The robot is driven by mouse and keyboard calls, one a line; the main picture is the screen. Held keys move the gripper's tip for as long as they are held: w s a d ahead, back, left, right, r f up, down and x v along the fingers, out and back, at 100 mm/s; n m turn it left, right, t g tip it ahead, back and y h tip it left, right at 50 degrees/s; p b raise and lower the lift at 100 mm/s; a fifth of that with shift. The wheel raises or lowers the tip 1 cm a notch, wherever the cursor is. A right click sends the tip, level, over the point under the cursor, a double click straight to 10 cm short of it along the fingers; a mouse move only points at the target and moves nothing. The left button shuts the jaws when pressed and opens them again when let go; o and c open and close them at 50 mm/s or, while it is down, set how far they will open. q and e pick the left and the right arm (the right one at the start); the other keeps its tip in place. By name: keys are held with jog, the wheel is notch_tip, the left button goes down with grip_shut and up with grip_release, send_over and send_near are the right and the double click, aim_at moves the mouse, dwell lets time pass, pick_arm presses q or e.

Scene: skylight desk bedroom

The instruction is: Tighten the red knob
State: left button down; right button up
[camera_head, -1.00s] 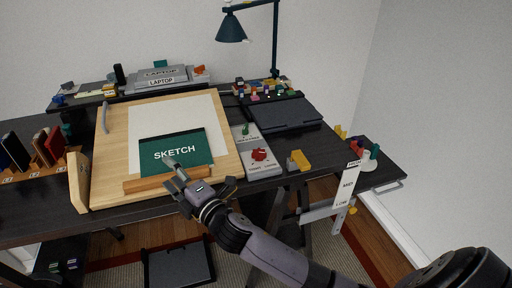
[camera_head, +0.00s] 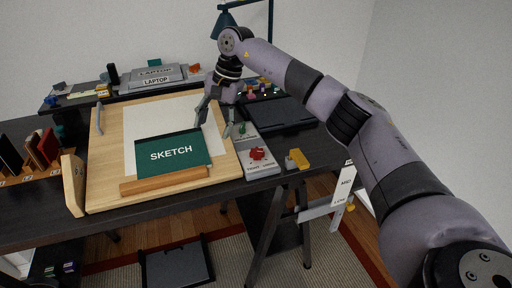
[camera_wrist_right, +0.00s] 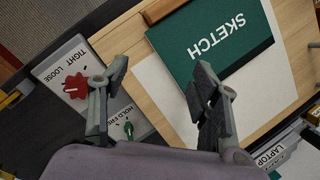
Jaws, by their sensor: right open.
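The red knob (camera_head: 257,153) sits on a light grey panel (camera_head: 262,172) at the right side of the drawing board. In the right wrist view the red knob (camera_wrist_right: 76,87) lies left of my fingers, near the words TIGHT and LOOSE. A small green knob (camera_head: 242,129) is on the same panel, farther back; it also shows in the right wrist view (camera_wrist_right: 128,128). My right gripper (camera_head: 214,127) is open and empty, pointing down above the board's right edge, behind and left of the red knob. My left gripper is not in view.
A green SKETCH book (camera_head: 172,151) rests against the wooden ledge of the drawing board (camera_head: 110,150). A yellow block (camera_head: 298,158) is at the desk edge, right of the panel. A dark flat slab (camera_head: 283,113) lies behind it. A blue lamp (camera_head: 224,22) stands behind my arm.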

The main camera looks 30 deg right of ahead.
aim_at(257, 151)
jog(key=s+d+r+g+h, duration=0.1)
jog(key=s+d+r+h, duration=0.15)
jog(key=d, duration=0.35)
jog(key=s+d+r+h, duration=0.1)
jog(key=d+r, duration=0.3)
jog(key=d, duration=0.2)
jog(key=f+p, duration=0.1)
jog(key=f, duration=0.5)
jog(key=f+p, duration=0.1)
jog(key=f, duration=0.4)
jog(key=f+p, duration=0.1)
jog(key=f, duration=0.5)
jog(key=shift+a+f+p, duration=0.25)
jog(key=shift+f+p, duration=0.1)
jog(key=c, duration=1.1)
jog(key=shift+c, duration=0.2)
